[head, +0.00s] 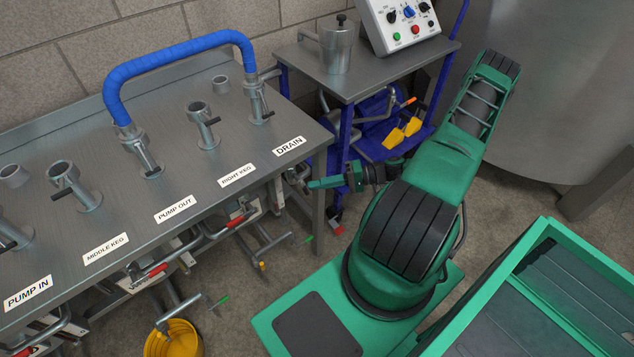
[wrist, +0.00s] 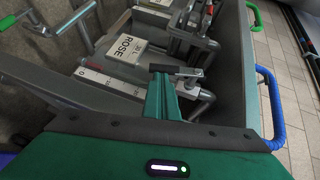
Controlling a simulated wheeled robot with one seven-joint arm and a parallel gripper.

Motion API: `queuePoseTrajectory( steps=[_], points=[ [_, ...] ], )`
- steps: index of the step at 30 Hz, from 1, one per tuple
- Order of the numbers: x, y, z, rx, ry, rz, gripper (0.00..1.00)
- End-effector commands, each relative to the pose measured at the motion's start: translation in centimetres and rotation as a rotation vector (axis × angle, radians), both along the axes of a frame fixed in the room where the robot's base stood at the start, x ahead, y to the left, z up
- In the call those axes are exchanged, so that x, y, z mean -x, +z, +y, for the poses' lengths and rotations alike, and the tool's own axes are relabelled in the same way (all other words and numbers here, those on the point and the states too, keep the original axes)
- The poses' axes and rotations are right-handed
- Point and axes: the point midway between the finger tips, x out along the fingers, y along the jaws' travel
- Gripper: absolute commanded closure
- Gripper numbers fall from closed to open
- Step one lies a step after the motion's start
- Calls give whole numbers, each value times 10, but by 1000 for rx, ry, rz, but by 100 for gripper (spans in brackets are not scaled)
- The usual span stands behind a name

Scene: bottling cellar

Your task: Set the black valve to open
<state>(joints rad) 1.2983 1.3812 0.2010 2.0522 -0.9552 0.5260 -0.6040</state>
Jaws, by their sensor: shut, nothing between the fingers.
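The black valve shows in the wrist view as a short black lever (wrist: 174,70) with a pale metal end, on a bent steel pipe (wrist: 203,103). My gripper (wrist: 160,80) is shut and empty, its green fingers reaching up to the lever's left part. I cannot tell whether they touch it. In the head view my gripper (head: 314,184) points left at steel pipework (head: 296,178) by the right end of the bench, below the DRAIN label (head: 289,146). The black lever cannot be made out there.
The steel bench (head: 130,185) carries several upright pipe stubs and a blue hose (head: 180,68). Red-handled valves (head: 236,218) sit below its front edge. A side table (head: 370,70) holds a control box (head: 402,25). A yellow bucket (head: 174,338) stands on the floor.

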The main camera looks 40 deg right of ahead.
Motion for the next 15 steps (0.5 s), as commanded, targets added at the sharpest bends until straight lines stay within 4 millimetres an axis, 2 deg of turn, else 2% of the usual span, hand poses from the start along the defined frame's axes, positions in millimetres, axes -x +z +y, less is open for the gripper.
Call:
queuePoseTrajectory(
  steps=[6, 15],
  points=[
    [0, -9, 8, -141, -1, 4, 100],
    [0, -13, 15, -137, 2, 6, 100]
  ],
)
